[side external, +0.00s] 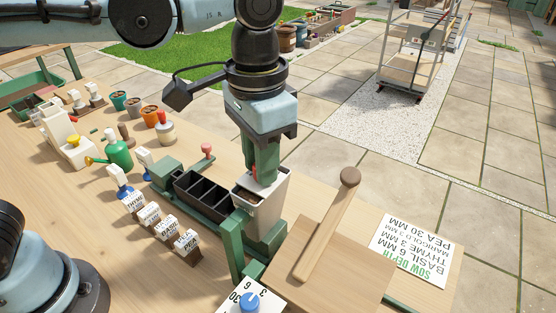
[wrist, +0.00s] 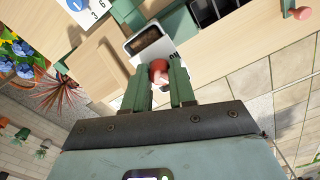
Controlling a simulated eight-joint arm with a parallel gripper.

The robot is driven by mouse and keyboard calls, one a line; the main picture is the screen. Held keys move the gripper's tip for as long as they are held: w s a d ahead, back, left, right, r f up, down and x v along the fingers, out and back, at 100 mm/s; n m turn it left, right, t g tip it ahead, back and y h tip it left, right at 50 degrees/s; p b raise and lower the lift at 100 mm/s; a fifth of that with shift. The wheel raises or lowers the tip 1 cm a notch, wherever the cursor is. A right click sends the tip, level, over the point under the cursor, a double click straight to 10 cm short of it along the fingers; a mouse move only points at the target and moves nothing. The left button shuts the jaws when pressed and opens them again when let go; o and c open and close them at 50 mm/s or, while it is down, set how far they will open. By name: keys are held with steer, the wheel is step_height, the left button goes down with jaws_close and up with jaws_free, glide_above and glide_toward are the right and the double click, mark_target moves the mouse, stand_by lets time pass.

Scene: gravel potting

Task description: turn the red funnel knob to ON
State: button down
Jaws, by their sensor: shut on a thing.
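The red funnel knob (wrist: 158,72) sits on the front of a pale funnel box (wrist: 148,40) with brown fill, in the wrist view. My gripper (wrist: 159,78) has its two green fingers on either side of the knob, shut on it. Small dark lettering shows on the box beside the knob, too small to read surely. In the side view my gripper (side external: 260,178) points down at the funnel box (side external: 264,215), which stands on a green stand. Only a bit of red knob (side external: 253,177) shows there; the fingers hide the rest.
A black-celled tray (side external: 202,196) stands left of the funnel, with a red-topped handle (side external: 207,150) behind it. A wooden stick tool (side external: 327,225) lies on a wooden block to the right. A blue dial (side external: 249,301) is in front. Labelled seed holders (side external: 150,214) stand at left.

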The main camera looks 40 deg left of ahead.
steer(key=n, duration=1.3)
steer(key=shift+n, duration=0.4)
stand_by(0.3)
steer(key=c, duration=0.9)
jaws_free()
step_height(320, 180, up, 12)
steer(key=shift+r, duration=0.1)
